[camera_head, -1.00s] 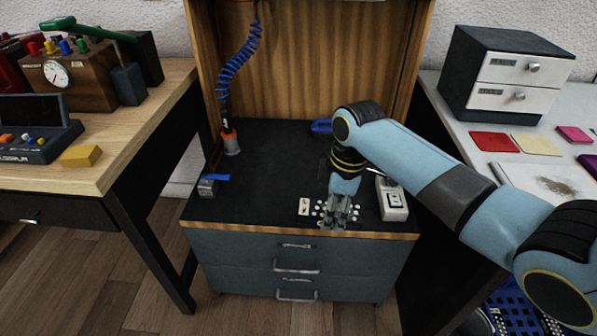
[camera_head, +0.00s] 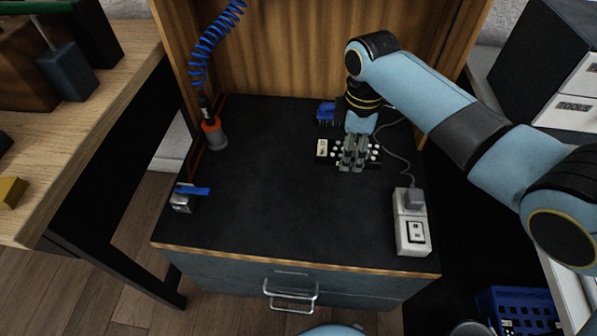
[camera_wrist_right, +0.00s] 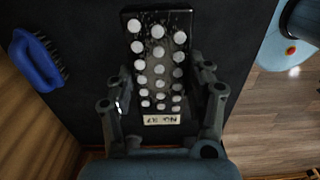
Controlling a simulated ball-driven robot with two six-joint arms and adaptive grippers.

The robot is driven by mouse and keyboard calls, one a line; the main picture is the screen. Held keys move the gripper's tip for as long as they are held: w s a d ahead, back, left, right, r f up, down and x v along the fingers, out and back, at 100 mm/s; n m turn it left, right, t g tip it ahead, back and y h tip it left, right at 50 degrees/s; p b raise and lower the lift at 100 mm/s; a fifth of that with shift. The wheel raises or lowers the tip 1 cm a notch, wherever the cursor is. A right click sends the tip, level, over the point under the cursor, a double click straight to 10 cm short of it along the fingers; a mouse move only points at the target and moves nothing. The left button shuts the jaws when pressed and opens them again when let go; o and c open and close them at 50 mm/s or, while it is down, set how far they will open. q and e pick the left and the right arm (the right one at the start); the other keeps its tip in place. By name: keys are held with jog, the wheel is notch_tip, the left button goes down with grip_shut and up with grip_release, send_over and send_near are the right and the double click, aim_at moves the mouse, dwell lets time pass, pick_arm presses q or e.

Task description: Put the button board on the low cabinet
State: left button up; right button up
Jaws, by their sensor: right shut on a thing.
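The button board (camera_wrist_right: 159,68) is black with rows of white round buttons and a small white label. In the head view its left end (camera_head: 323,152) shows beside my right gripper (camera_head: 353,167), which hides part of it. The right gripper is shut on the board, with fingers on both sides in the wrist view (camera_wrist_right: 161,110). The board is over the rear right part of the low cabinet's black top (camera_head: 270,200); I cannot tell whether it touches. The cabinet has a wooden front edge and grey-blue drawers. My left gripper is out of view.
A blue brush (camera_head: 326,113) lies behind the board. A white power strip (camera_head: 411,232) with a cable is at front right. A soldering-iron-like tool in a holder (camera_head: 214,134) and a blue-handled metal item (camera_head: 184,198) are at left. The top's middle is clear.

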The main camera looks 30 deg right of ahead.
jog(key=shift+w, duration=0.25)
jog(key=b, duration=0.4)
send_over(298, 192)
notch_tip(298, 192, down, 7)
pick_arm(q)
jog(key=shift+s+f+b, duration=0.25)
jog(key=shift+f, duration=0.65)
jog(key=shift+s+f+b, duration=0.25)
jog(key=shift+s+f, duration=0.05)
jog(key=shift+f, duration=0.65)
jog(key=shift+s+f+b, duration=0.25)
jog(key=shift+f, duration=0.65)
pick_arm(e)
jog(key=shift+a+f, duration=0.1)
jog(key=shift+f, duration=1.85)
jog(key=shift+f, duration=0.15)
jog(key=o, duration=1.3)
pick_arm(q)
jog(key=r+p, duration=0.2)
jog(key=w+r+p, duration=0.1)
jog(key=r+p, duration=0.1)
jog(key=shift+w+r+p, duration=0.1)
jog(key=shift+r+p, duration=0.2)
pick_arm(e)
notch_tip(298, 192, up, 12)
jog(key=shift+r, duration=0.15)
